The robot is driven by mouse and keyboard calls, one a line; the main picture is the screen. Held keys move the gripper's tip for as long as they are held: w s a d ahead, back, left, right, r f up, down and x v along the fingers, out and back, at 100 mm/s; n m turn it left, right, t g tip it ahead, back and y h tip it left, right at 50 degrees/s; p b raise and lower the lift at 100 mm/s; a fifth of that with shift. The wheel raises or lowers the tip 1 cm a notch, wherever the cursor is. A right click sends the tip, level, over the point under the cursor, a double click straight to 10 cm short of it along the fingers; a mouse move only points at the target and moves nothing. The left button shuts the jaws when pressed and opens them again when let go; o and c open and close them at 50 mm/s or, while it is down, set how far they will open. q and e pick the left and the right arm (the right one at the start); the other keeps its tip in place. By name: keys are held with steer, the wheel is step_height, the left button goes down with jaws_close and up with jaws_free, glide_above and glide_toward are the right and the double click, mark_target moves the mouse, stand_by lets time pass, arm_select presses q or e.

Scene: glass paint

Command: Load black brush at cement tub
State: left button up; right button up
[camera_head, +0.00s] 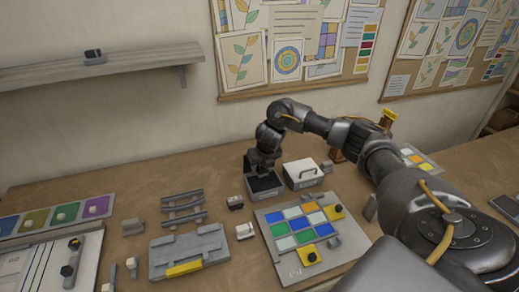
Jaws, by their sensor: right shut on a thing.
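The cement tub (251,197), a grey box with a black filling, stands on the table near the middle of the view. My right gripper (263,172) points down just over the tub's opening, at its back left. It is shut on a dark thing that I take as the black brush. The brush is small and merges with the dark jaws and filling, so I cannot tell whether its tip touches the filling. My left gripper is not in view.
A white lidded box (302,173) stands close right of the tub. In front lie a panel with coloured tiles (273,217), a grey fixture with a yellow strip (190,249) and a grey rack (184,207). Colour trays (62,216) are at left. Bare table lies behind the rack.

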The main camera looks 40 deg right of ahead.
steer(key=shift+w+d+r+m, duration=0.1)
steer(key=shift+d+m, duration=0.4)
steer(key=shift+d, duration=0.05)
steer(key=shift+s+d, duration=0.15)
steer(key=shift+s, duration=0.1)
steer(key=shift+s+f+b, duration=0.1)
steer(key=shift+f+b, duration=0.1)
steer(key=shift+b, duration=0.1)
step_height(320, 180, down, 6)
steer(key=b, duration=0.4)
steer(key=shift+r+b, duration=0.2)
steer(key=shift+b, duration=0.2)
steer(key=shift+f+b, duration=0.3)
steer(key=shift+f, duration=0.2)
stand_by(1.0)
step_height(320, 180, up, 7)
steer(key=p, duration=0.6)
steer(key=shift+r, duration=0.1)
stand_by(0.4)
